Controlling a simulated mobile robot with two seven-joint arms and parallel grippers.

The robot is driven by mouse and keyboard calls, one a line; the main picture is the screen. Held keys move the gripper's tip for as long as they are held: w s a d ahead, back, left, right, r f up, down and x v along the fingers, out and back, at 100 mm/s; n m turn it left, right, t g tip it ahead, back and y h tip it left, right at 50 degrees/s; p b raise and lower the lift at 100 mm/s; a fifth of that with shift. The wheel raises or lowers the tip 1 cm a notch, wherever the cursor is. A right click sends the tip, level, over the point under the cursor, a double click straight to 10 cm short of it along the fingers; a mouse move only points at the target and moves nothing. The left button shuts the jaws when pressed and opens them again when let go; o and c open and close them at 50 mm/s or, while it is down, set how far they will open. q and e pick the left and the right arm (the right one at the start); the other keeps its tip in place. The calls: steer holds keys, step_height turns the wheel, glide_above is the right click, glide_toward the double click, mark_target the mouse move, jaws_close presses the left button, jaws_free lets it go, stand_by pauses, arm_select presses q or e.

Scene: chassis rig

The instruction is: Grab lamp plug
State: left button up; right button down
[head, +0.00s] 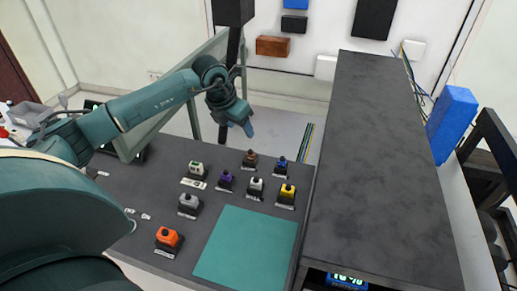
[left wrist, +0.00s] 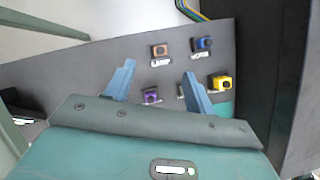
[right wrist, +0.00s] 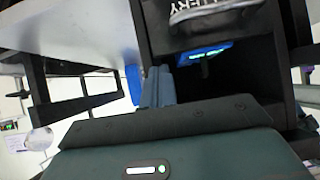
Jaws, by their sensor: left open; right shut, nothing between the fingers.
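The lamp plug is a brown plug (head: 250,157) in a dark holder at the far edge of the grey bench. In the left wrist view, the brown plug (left wrist: 159,49) sits above a label reading LAMP. My left gripper (head: 248,131) is open and empty, above and beyond the plug in the head view. In the left wrist view, the plug lies past the gap between the two blue fingertips (left wrist: 157,72). My right gripper (right wrist: 158,88) is shut and empty; it shows only in the right wrist view, near a dark compartment.
A blue plug (head: 280,166) stands right of the brown one; purple (head: 225,179), white (head: 256,186) and yellow (head: 287,193) plugs stand nearer. A bare teal mat (head: 246,248) lies beside a tall dark cabinet (head: 385,150).

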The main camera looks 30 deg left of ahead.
arm_select(q)
glide_above(250, 150)
steer(key=s, duration=0.2)
steer(key=f, duration=0.3)
steer(key=f+p, duration=0.1)
steer(key=f, duration=0.2)
steer(key=shift+w+a+f, duration=0.1)
steer(key=shift+a+f, duration=0.1)
steer(key=shift+w+f, duration=0.15)
steer(key=shift+f, duration=0.35)
steer(key=p+x, duration=0.1)
steer(key=x, duration=0.2)
steer(key=shift+d+f, duration=0.1)
steer(key=shift+f, duration=0.2)
steer(key=shift+w+f, duration=0.25)
steer(key=shift+f, duration=0.35)
arm_select(e)
steer(key=shift+s+d+f+g, duration=0.1)
steer(key=shift+s+d+g, duration=0.1)
steer(key=shift+s+g, duration=0.35)
arm_select(q)
steer(key=shift+c, duration=0.3)
arm_select(e)
steer(key=shift+s, duration=0.15)
arm_select(q)
steer(key=c, duration=1)
arm_select(e)
steer(key=shift+s, duration=0.2)
